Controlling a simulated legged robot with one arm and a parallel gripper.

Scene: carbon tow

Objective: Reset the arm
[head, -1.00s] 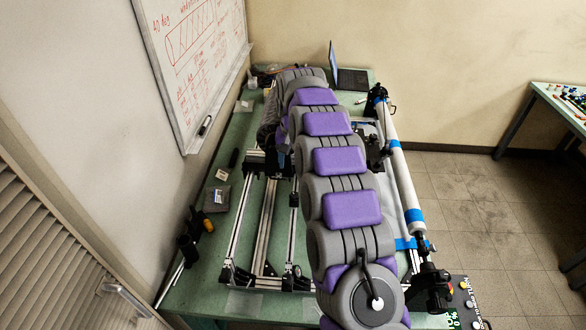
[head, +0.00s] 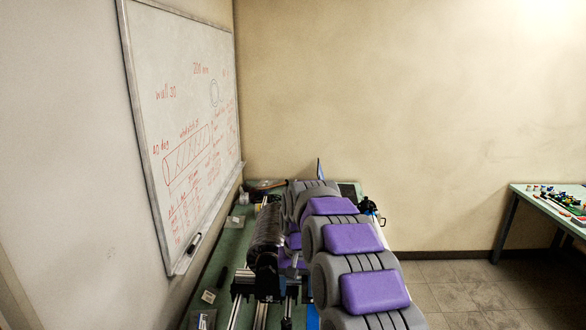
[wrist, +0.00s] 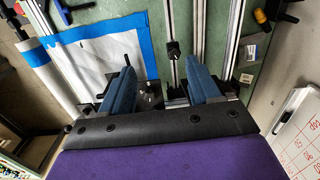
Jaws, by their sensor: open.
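My gripper shows in the wrist view with its two blue fingers apart (wrist: 162,90) and nothing between them. It hangs over the green table (wrist: 228,28), above the metal rails (wrist: 194,25) of the winding frame. In the head view my purple and grey arm stretches away over the table and hides my gripper and much of the frame. A dark carbon roll (head: 266,236) shows just left of my arm, above the rails.
A whiteboard (head: 185,120) hangs on the left wall close to the table. White paper edged with blue tape (wrist: 92,55) lies on the table. A second table (head: 530,205) with small parts stands at the right, with clear floor (head: 455,295) between.

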